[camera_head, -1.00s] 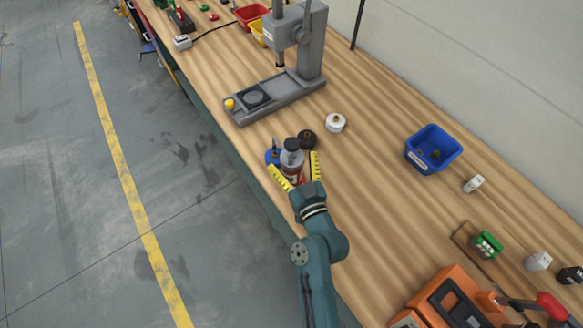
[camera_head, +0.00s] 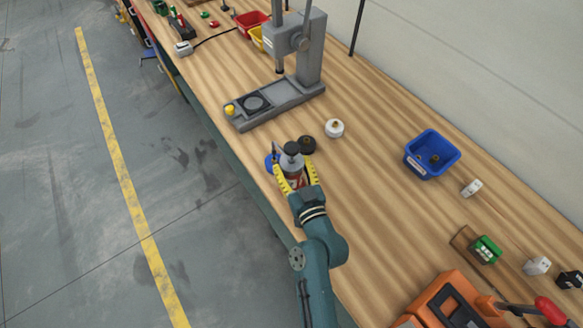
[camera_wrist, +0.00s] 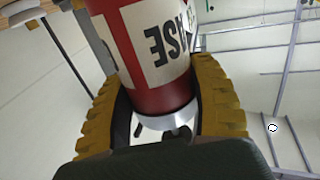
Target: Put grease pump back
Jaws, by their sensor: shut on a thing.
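The grease pump (camera_head: 291,161) is a grey and red bottle with a black top, near the front edge of the bench. In the wrist view its red body (camera_wrist: 150,55) with a white label reading "...ASE" fills the space between the fingers. My gripper (camera_head: 295,177) has its yellow fingers shut on the pump's body, one finger on each side. A blue round thing (camera_head: 270,162) shows just left of the pump, partly hidden by it. I cannot tell whether the pump's base touches the bench.
A black round part (camera_head: 306,145) and a white round part (camera_head: 334,128) lie just behind the pump. A grey press (camera_head: 300,70) stands farther back. A blue bin (camera_head: 432,155) is at right, and an orange machine (camera_head: 445,300) is nearer. Bare bench lies between pump and bin.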

